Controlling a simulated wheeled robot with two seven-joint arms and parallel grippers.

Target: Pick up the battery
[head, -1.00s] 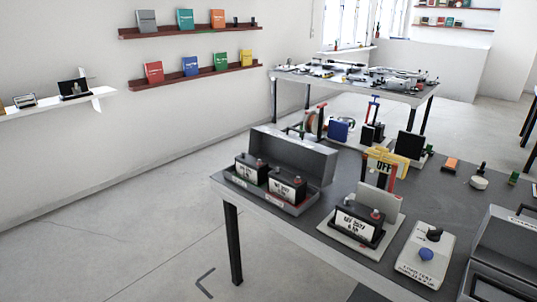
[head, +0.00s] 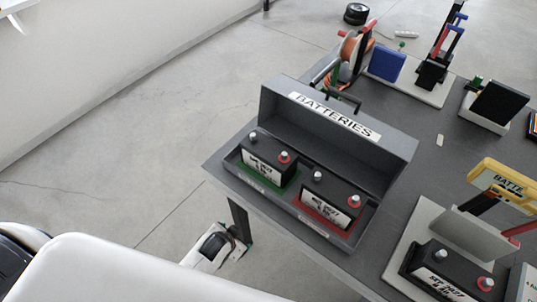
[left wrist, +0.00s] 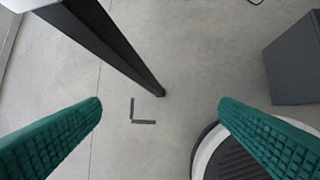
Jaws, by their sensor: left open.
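A grey open box labelled BATTERIES (head: 380,137) stands on the dark table. A black battery with a white label (head: 262,163) sits in its green-lined left slot. A second battery (head: 328,204) sits in its red-lined right slot. A third battery (head: 447,272) rests on a light grey stand (head: 392,250) at the lower right. My left gripper (left wrist: 160,108) is open and empty, its teal fingers wide apart above bare floor in the left wrist view. No battery shows between them. My right gripper is out of view.
The dark table (head: 400,200) has a black leg (head: 240,220), which also crosses the left wrist view (left wrist: 105,40). A dark grey box (left wrist: 295,60) stands at the right there. A cable reel (head: 355,48) and a yellow tester (head: 498,182) are on the table.

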